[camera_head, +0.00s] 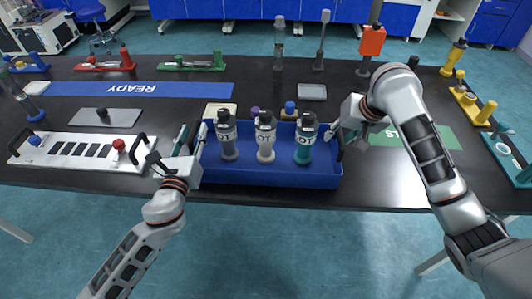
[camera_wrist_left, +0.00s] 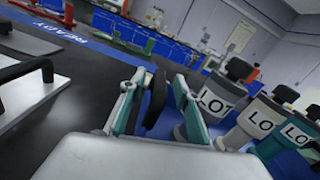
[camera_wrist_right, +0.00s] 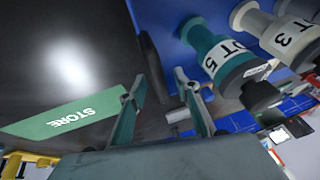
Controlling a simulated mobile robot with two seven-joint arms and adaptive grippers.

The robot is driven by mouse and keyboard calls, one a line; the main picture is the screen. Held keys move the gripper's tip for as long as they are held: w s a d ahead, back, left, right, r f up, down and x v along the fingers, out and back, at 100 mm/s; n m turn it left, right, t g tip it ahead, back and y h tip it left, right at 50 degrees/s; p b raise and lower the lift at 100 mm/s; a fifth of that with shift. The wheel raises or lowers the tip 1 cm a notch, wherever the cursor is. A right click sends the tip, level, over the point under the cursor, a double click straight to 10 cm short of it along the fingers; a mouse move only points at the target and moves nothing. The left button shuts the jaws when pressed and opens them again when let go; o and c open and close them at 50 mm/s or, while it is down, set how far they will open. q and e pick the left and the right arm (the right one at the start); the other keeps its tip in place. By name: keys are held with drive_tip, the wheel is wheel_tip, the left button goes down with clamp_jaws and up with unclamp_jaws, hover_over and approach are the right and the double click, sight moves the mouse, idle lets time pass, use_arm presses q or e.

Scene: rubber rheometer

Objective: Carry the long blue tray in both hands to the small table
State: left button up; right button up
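The long blue tray (camera_head: 270,176) sits at the front edge of the dark table and holds a grey bottle (camera_head: 228,150), a white-grey bottle (camera_head: 265,152) and a teal bottle (camera_head: 304,153), all upright with black caps. My left gripper (camera_head: 190,138) is at the tray's left end, fingers apart, with the black left handle (camera_wrist_left: 157,103) between them. My right gripper (camera_head: 338,132) is at the right end, fingers apart; the black right handle (camera_wrist_right: 152,65) shows between and beyond its fingertips. I cannot tell whether any finger touches. The small table cannot be made out.
A white rack with black handles (camera_head: 75,150) lies left of the tray. Behind it are a blue READY strip (camera_head: 140,89), a beige pad (camera_head: 218,111) and small knobbed pieces (camera_head: 290,110). A green STORE mat (camera_head: 415,136) lies to the right. Blue floor (camera_head: 300,250) is open in front.

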use_arm(q)
clamp_jaws()
use_arm(e)
clamp_jaws()
use_arm(q)
drive_tip(key=shift+r, duration=0.25)
use_arm(e)
drive_tip(key=shift+w+r, duration=0.1)
drive_tip(key=shift+r, duration=0.15)
